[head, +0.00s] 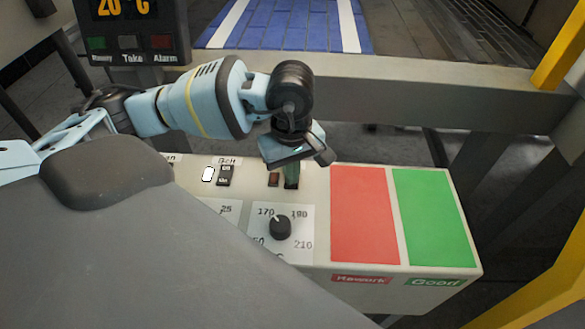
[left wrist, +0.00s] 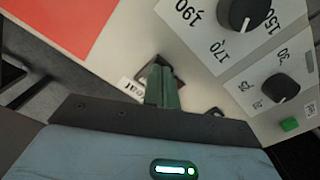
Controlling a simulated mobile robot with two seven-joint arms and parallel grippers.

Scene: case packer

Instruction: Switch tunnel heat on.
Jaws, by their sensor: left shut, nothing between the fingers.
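The control panel (head: 316,254) is a cream box below the tunnel frame. The heat switch (left wrist: 179,74) is a dark rocker in the left wrist view, mostly hidden behind my fingers, beside a label (left wrist: 131,88) that seems to read "Heat". Its position cannot be told. A dark orange-red lamp (head: 273,179) sits just left of my fingers in the head view. My left gripper (head: 291,181) points down at the switch, its green fingers (left wrist: 163,88) shut and empty, at or very near it; contact cannot be told. My right gripper is not in view.
A belt switch (head: 224,175) and white lamp (head: 208,174) lie to the left. A temperature dial (head: 280,227) sits just in front. Red (head: 364,215) and green (head: 433,217) pads lie right. A display (head: 131,27) reads about 20 °C. A frame beam (head: 400,88) runs behind.

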